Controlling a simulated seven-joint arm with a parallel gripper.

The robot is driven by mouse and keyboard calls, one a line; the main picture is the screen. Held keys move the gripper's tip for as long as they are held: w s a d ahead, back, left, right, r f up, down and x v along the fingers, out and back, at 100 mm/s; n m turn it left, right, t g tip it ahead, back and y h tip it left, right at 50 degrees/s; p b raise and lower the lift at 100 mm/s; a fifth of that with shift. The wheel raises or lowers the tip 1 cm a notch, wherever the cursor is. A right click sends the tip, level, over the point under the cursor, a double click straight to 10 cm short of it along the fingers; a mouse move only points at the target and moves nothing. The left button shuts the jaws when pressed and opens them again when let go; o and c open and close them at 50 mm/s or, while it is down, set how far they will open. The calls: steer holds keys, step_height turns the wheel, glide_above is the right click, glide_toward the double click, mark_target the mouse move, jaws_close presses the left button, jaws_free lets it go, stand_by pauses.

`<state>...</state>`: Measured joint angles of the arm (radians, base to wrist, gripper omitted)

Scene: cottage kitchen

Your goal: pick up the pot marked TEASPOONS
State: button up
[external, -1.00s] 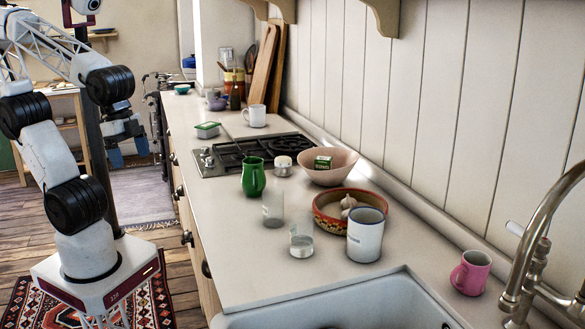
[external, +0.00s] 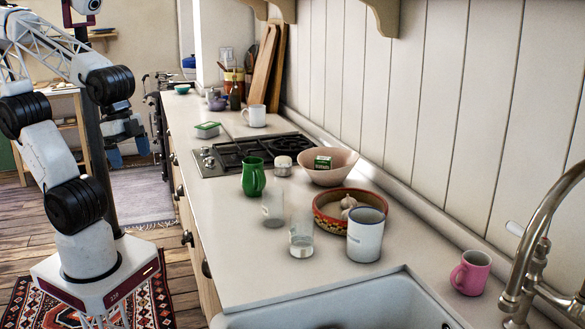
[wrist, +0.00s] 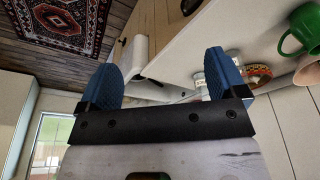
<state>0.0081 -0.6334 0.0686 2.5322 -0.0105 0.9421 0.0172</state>
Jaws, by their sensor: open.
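A white pot with a blue rim (external: 366,236) stands upright on the counter near the sink, with faint marking on its side that is too small to read. I cannot confirm which pot says TEASPOONS. A small white lidded jar (external: 282,164) stands by the hob. My gripper (external: 128,153) hangs in the air left of the counter, well away from both. Its blue fingers are apart, with nothing between them in the wrist view (wrist: 160,62).
Near the blue-rimmed pot are a clear glass (external: 302,241), another glass (external: 272,210), a red patterned bowl (external: 335,222) with garlic and a green jug (external: 253,177). A pink mug (external: 471,273) stands right of the sink (external: 350,308). The counter's front strip is clear.

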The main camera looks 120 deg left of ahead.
steer(key=shift+o, duration=0.6)
steer(key=w+a+m+y, duration=0.4)
steer(key=w+a+m, duration=0.15)
steer(key=w, duration=0.75)
steer(key=w+a+m+y, duration=0.4)
steer(key=w+m, duration=0.2)
steer(key=w, duration=0.7)
steer(key=m+t+y, duration=0.4)
steer(key=m+t, duration=0.1)
steer(key=m, duration=0.8)
glide_toward(365, 235)
steer(key=a+r, duration=0.1)
steer(key=a, duration=0.4)
steer(key=shift+s+a, duration=0.1)
steer(key=shift+s, duration=0.05)
